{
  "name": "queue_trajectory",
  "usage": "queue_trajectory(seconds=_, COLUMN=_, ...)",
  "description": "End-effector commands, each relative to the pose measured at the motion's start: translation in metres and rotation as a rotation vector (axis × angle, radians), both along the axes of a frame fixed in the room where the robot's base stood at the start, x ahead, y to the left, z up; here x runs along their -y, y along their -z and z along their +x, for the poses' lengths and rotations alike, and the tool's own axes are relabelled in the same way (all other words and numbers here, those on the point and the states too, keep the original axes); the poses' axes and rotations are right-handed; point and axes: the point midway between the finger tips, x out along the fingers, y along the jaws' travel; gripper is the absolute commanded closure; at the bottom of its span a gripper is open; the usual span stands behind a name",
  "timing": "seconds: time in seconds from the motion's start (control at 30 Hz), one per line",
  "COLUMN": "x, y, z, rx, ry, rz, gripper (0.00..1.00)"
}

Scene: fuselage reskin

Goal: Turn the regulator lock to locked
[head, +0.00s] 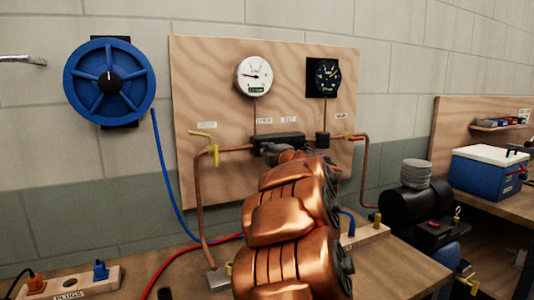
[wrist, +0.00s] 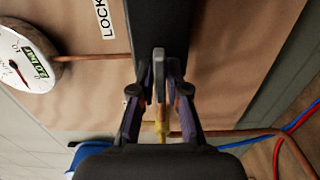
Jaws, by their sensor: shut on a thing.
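The regulator is a dark block (head: 279,139) on the copper pipe across the plywood board in the head view. In the wrist view its black body (wrist: 160,25) fills the top middle. A grey lever (wrist: 159,62), which looks like the regulator lock, stands in front of it. My gripper (wrist: 159,92) is shut on this lever, one finger on each side. A white label reading "LOCK" (wrist: 106,18), partly cut off, is beside the body. In the head view my copper-coloured arm covers most of my gripper (head: 285,156) and hides the lever. I cannot tell the lever's exact setting.
A white gauge (head: 254,76) and a black gauge (head: 323,77) are above the regulator. A yellow valve handle (head: 204,137) is on the left pipe. A blue hose reel (head: 109,82) hangs on the wall. A black compressor (head: 405,208) stands at right.

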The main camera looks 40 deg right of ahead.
Motion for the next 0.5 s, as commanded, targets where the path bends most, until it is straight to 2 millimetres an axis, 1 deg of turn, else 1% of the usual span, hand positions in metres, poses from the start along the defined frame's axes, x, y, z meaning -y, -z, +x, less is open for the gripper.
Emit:
queue_trajectory(seconds=0.33, x=0.0000, y=0.0011, z=0.0000, rx=-0.003, ry=0.000, rz=-0.001, gripper=1.00)
queue_trajectory(seconds=0.37, x=0.0000, y=0.0011, z=0.0000, rx=-0.002, ry=0.000, rz=0.000, gripper=0.85)
queue_trajectory(seconds=0.5, x=0.0000, y=0.0009, z=0.0000, rx=-0.002, ry=0.000, rz=0.000, gripper=0.70)
